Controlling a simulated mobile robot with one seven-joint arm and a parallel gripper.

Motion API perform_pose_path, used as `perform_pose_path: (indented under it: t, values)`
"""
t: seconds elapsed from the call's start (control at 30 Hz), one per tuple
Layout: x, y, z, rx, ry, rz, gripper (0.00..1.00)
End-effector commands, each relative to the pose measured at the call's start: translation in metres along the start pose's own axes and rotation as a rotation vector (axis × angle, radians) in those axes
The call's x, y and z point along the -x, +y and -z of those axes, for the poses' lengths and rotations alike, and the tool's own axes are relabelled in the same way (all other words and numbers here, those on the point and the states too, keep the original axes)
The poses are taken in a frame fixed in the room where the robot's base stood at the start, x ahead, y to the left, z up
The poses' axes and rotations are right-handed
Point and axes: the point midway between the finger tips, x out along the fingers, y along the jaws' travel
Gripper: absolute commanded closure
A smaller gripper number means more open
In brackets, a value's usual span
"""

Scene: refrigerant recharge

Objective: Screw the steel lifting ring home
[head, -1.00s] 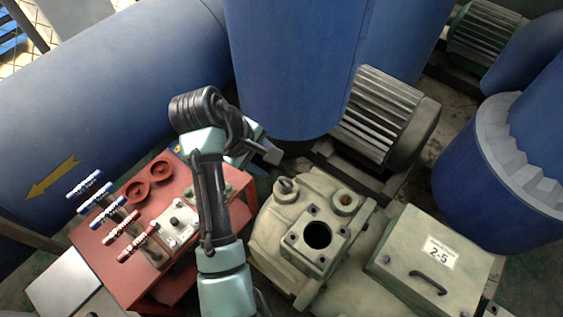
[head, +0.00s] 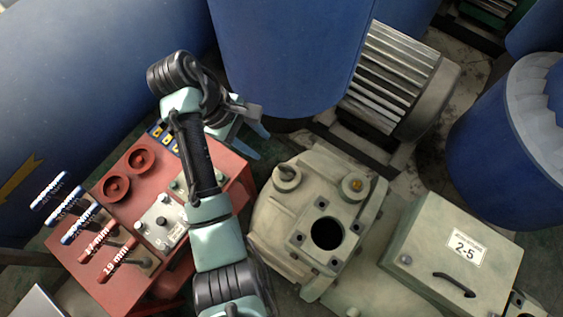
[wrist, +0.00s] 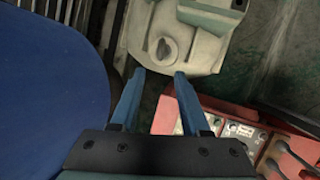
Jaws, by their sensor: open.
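The steel lifting ring (head: 287,173) stands on a boss at the upper left of the pale green compressor housing (head: 268,225). In the wrist view the ring (wrist: 163,49) shows near the top middle, just beyond the fingertips. From here I cannot tell how far its thread is in. My gripper (head: 262,146) is open and empty, left of and above the ring in the head view. In the wrist view its two blue fingers (wrist: 160,73) are apart, pointing toward the ring without touching it.
A red bench (head: 115,280) with labelled tools and red rings lies left. A blue tank (head: 285,55) rises close behind, and a finned motor (head: 395,85) stands behind right.

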Motion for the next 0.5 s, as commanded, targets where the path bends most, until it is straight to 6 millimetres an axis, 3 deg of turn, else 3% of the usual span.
perform_pose_path:
  t: [0.17, 0.5]
  values:
    - [-0.016, -0.001, 0.001, -0.001, -0.001, 0.002, 0.54]
    - [-0.084, -0.002, 0.001, 0.0, -0.001, 0.003, 0.54]
